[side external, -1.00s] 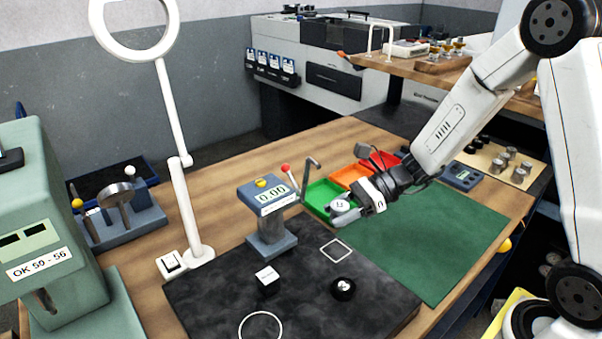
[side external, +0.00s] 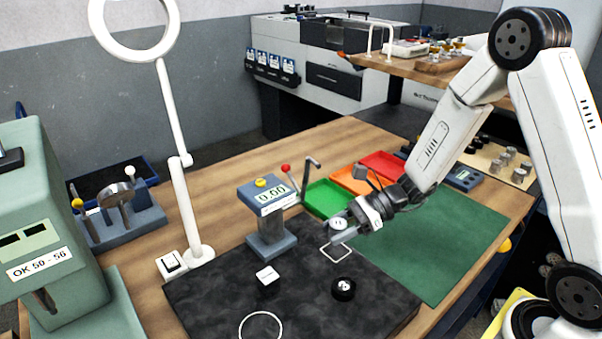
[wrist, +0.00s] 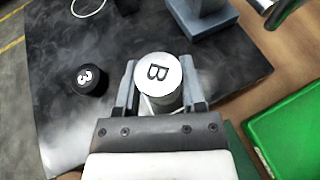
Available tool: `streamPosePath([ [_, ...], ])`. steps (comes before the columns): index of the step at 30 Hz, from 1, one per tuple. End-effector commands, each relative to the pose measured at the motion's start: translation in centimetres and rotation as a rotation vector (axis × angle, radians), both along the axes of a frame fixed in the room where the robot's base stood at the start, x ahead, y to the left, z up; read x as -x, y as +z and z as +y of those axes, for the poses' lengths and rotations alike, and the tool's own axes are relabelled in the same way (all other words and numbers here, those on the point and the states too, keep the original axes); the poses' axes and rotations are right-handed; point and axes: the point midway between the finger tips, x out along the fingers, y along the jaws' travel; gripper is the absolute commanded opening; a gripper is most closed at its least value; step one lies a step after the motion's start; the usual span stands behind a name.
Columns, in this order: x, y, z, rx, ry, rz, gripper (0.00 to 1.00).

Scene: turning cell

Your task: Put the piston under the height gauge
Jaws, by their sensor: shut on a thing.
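The piston is a silver cylinder with a "B" on its pale top (wrist: 158,72); it also shows in the side view (side external: 338,223). My gripper (wrist: 158,90) is shut on it, with one finger on each side. In the side view my gripper (side external: 345,230) holds it upright above the black mat, near the white square outline (side external: 336,253); the gap below it is hard to tell. The height gauge (side external: 268,220) is a blue-grey stand reading 0.00, left of the piston and apart from it. Its base shows at the top of the wrist view (wrist: 215,22).
A black numbered puck (side external: 343,289) and a small white-topped block (side external: 267,278) stand on the black mat (side external: 215,295). Green (side external: 322,198), orange (side external: 350,180) and red trays (side external: 383,163) lie behind. A lamp (side external: 187,205) stands at left. The green mat (side external: 450,240) has free room.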

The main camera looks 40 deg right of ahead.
Motion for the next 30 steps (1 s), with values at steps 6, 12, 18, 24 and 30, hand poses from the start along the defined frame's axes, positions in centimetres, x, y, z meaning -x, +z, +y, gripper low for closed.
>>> streamPosePath([
  [6,0.0,-1.5,0.0,-0.001,0.001,0.003,0.0],
  [12,0.0,-3.1,0.0,-0.001,0.0,0.002,0.0],
  [18,0.0,-3.4,0.0,0.0,0.0,0.0,0.0],
  [24,0.0,-3.5,0.0,0.0,0.0,0.0,0.0],
  [30,0.0,-3.7,0.0,0.0,0.0,0.0,0.67],
])
